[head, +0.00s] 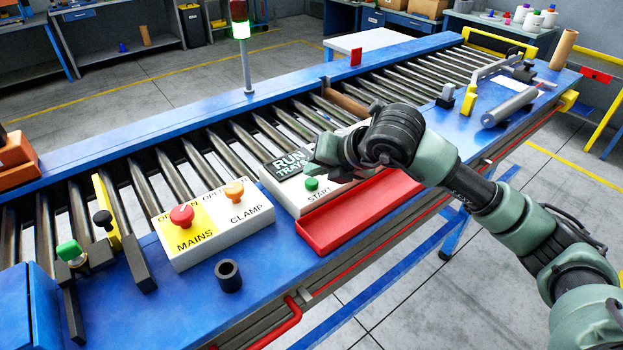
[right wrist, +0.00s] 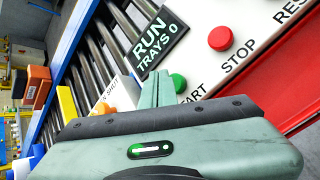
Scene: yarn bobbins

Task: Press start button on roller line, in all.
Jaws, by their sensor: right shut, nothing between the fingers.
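The green start button (head: 312,184) sits on a white control box (head: 288,197) with the word START beside it. In the right wrist view the green button (right wrist: 179,83) is just right of my shut fingertips (right wrist: 160,74). My right gripper (head: 325,152) is shut and empty, over the box behind the button in the head view. The button's top is clear there, and I see a gap between it and the fingers. A dark sign (head: 288,162) reads RUN TRAYS; in the right wrist view the sign (right wrist: 156,47) reads RUN TRAYS 0. My left gripper is not in view.
A red stop button (right wrist: 221,38) is on the same box. A red tray (head: 350,215) lies in front of it. Left is a box with a red mains knob (head: 182,215) and an orange clamp knob (head: 234,191). A lamp (head: 240,30) glows green behind the rollers.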

